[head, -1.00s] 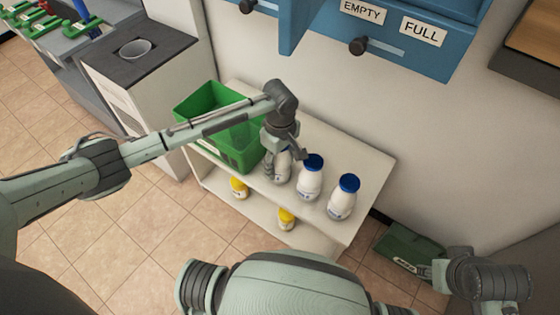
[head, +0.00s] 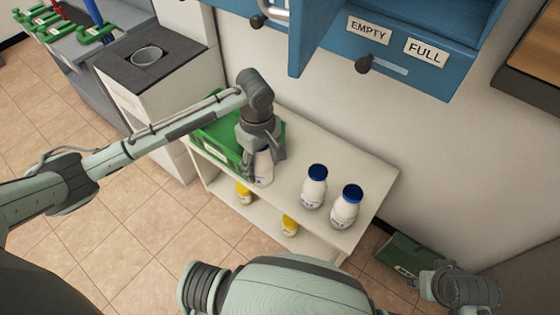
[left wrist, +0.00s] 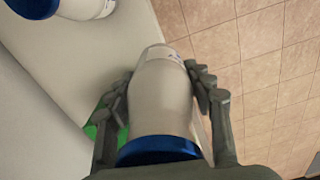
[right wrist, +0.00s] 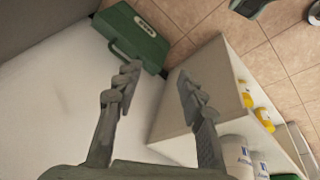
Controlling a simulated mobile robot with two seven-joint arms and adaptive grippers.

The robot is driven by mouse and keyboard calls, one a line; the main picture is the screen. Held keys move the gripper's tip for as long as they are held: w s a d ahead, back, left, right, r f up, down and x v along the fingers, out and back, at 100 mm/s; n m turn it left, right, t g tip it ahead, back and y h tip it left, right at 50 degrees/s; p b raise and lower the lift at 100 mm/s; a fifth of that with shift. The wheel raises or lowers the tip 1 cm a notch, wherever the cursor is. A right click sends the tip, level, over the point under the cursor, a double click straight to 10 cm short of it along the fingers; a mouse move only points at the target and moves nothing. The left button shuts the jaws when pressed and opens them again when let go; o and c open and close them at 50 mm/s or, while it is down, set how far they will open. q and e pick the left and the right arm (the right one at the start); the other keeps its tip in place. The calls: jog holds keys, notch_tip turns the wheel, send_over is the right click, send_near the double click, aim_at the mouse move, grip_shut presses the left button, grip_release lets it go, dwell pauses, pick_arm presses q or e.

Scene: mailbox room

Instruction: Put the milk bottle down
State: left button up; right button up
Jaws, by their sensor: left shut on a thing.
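The milk bottle (head: 264,167), white with a blue cap, is in my left gripper (head: 262,156). In the left wrist view, the two fingers (left wrist: 160,75) press against both sides of its body (left wrist: 162,98), and the blue cap (left wrist: 158,149) is near my palm. In the head view it is at the front right of the green crate (head: 208,142), over the white shelf's top (head: 295,150). The gripper hides its upper part, and I cannot tell if its base touches the shelf. My right gripper (right wrist: 155,88) is open and empty, away at the right.
Two more milk bottles (head: 314,187) (head: 346,207) stand to the right on the shelf top. Yellow-capped bottles (head: 289,226) are on the lower level. Blue mailboxes (head: 425,40) hang above. A green case (right wrist: 140,35) lies on the floor.

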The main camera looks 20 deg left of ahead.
pick_arm(q)
jog(key=s+a+r, duration=0.3)
jog(key=a, duration=0.1)
jog(key=w+r+m, duration=0.1)
jog(key=r, duration=0.1)
jog(key=w+r+m, duration=0.1)
jog(key=r+m, duration=0.1)
jog(key=r, duration=0.1)
jog(key=w+d+r+m, duration=0.1)
jog(key=r+m, duration=0.1)
jog(key=shift+d+r+p, duration=0.1)
jog(key=shift+r+p, duration=0.25)
notch_tip(320, 180, up, 9)
jog(key=w+m, duration=0.1)
jog(key=m, duration=0.5)
jog(key=shift+w+m, duration=0.15)
jog(key=shift+m, duration=0.25)
pick_arm(e)
notch_tip(320, 180, down, 2)
jog(key=shift+f, duration=0.15)
pick_arm(q)
jog(key=shift+d, duration=0.1)
